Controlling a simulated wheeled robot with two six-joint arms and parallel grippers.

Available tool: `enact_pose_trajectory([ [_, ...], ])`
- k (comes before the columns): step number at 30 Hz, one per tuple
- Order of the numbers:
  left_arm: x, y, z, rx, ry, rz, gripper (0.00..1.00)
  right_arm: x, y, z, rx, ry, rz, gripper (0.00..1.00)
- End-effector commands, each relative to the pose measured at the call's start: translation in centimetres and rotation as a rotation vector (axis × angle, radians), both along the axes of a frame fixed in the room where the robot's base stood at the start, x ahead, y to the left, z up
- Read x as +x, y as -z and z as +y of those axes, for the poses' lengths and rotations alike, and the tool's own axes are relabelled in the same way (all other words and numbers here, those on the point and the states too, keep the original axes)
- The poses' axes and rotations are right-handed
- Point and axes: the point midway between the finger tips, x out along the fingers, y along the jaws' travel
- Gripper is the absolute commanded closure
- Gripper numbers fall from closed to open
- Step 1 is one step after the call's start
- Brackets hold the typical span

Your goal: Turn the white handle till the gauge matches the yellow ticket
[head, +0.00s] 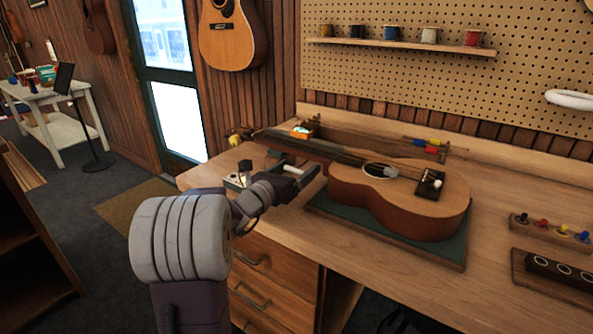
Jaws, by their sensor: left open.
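A ukulele-like guitar (405,192) lies on a green mat (440,251) on the bench, its neck pointing left. A small gauge (301,130) with a lit teal screen sits in an orange-brown body by the headstock. My left gripper (300,172) is open beside the neck, left of the guitar body. A short white bar (291,169), which looks like the white handle, shows between or just behind its fingers; I cannot tell whether they touch it. A small yellow piece (235,140) shows at the headstock's far left; I cannot tell if it is the ticket. The gauge reading is too small to read. My right gripper is out of view.
A small white box (236,181) stands on the bench left of my gripper. Colored pegs (541,224) and a dark block (560,272) lie at the right. Small tools (430,146) lie behind the guitar.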

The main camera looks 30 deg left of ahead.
Motion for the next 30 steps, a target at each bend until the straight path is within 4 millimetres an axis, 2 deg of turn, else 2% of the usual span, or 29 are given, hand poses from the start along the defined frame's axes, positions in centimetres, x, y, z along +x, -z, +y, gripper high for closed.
enact_pose_trajectory([
  [7,0.2,0.0,0.0,0.000,-0.001,0.001,0.17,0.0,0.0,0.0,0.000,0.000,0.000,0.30],
  [8,0.2,0.0,0.0,0.000,-0.001,0.001,0.22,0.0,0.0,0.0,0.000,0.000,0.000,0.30],
  [13,0.2,0.0,0.0,0.000,-0.001,0.001,0.70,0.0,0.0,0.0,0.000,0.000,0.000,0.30],
  [14,0.2,0.0,0.0,0.000,-0.001,0.001,0.73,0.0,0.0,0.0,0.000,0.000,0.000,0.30],
  [22,0.2,0.3,0.0,0.041,-0.001,-0.003,0.73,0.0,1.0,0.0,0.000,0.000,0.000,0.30],
  [30,0.2,0.7,0.0,0.214,0.000,-0.019,0.73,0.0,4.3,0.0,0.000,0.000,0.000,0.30],
])
